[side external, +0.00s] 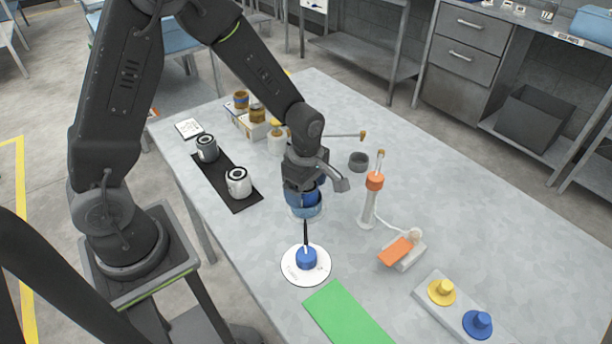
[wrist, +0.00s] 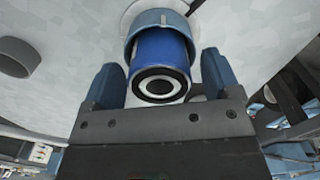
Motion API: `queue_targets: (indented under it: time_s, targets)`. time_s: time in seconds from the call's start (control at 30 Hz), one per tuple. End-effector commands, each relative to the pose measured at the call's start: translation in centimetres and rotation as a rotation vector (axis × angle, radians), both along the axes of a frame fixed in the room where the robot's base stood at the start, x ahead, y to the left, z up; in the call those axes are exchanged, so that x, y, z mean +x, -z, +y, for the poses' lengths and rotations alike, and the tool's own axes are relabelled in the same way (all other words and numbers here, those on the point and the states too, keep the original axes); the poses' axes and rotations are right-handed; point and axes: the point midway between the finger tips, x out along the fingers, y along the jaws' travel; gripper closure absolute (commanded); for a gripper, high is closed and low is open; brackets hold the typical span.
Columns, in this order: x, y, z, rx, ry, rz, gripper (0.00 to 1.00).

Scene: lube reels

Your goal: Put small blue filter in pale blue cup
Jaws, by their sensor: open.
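The small blue filter (wrist: 161,58), with a black and white ring on its end, stands in the pale blue cup (wrist: 161,18) in the wrist view. The cup's rim curves round the filter's far side; its near side is hidden. In the side view the cup (side external: 307,211) is on the table right under my gripper (side external: 304,190), and a blue part of the filter (side external: 296,196) shows above its rim. In the wrist view my gripper (wrist: 161,75) is open, its two blue-grey fingers on either side of the filter with visible gaps.
A dark grey ring (side external: 358,161) and an orange-topped stand (side external: 370,200) are to the right. A white disc (side external: 289,274) bearing a blue piece and a green mat (side external: 345,318) lie in front.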

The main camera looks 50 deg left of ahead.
Motion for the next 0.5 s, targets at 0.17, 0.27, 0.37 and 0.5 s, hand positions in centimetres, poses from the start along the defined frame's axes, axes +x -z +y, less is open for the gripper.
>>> queue_targets:
  time_s: [0.17,0.27,0.37,0.5]
  targets:
    - [0.2,-2.6,0.0,0.0,0.0,-0.007,0.17]
    - [0.2,-4.7,0.0,0.0,0.0,-0.009,0.17]
    - [0.1,-6.9,0.0,0.0,0.0,-0.007,0.17]
    - [0.1,-9.5,0.0,0.001,0.0,-0.006,0.17]
